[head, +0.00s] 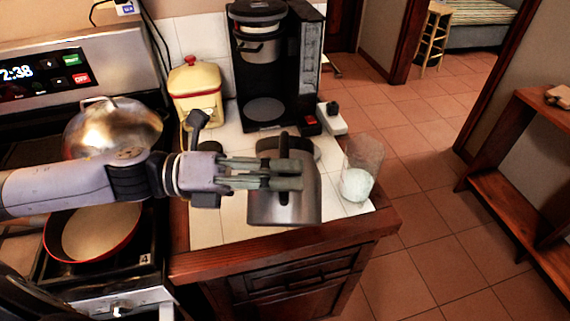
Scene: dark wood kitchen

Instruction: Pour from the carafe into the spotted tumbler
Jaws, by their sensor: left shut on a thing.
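A grey metal carafe (309,207) with a black handle and dark top is near the front of the tiled counter, looking about upright. My left gripper (298,176) reaches in from the left and is shut on the carafe at its handle side. The fingers hide part of its body. I cannot tell whether its base touches the counter. A clear tumbler (366,152) stands to the right of the carafe near the counter's right edge, apart from it. Its lower part looks whitish; its spots are too small to make out. My right gripper is not in view.
A black coffee maker (272,70) stands behind the carafe, beside a yellow and red canister (196,92). A stove with a lidded pot (113,128) and a red-rimmed pan (100,232) is at left. The counter's wooden edge (290,252) lies in front; open floor is to the right.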

